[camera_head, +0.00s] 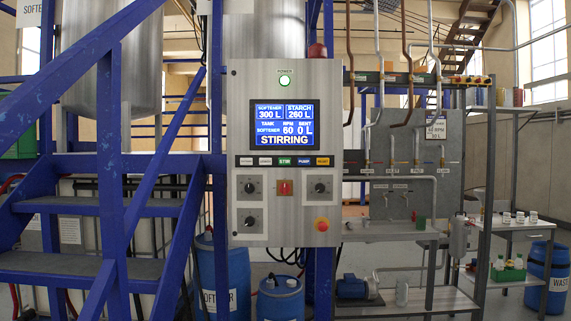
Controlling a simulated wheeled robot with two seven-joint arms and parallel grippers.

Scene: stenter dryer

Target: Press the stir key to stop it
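The control panel (328,180) stands upright in the middle of the view. Below the screen is a row of small coloured keys. The green stir key (285,161) is in the middle of the row, with a blue key (304,161) to its right and a white key (265,161) to its left. Nothing covers the key. Neither of my grippers shows in the head view.
Black knobs (250,186), a red switch (285,188) and a red emergency button (321,224) sit below the keys. The power lamp (284,80) glows at the top. Blue metal stairs (90,205) stand at left. Blue barrels (280,297) stand under the panel.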

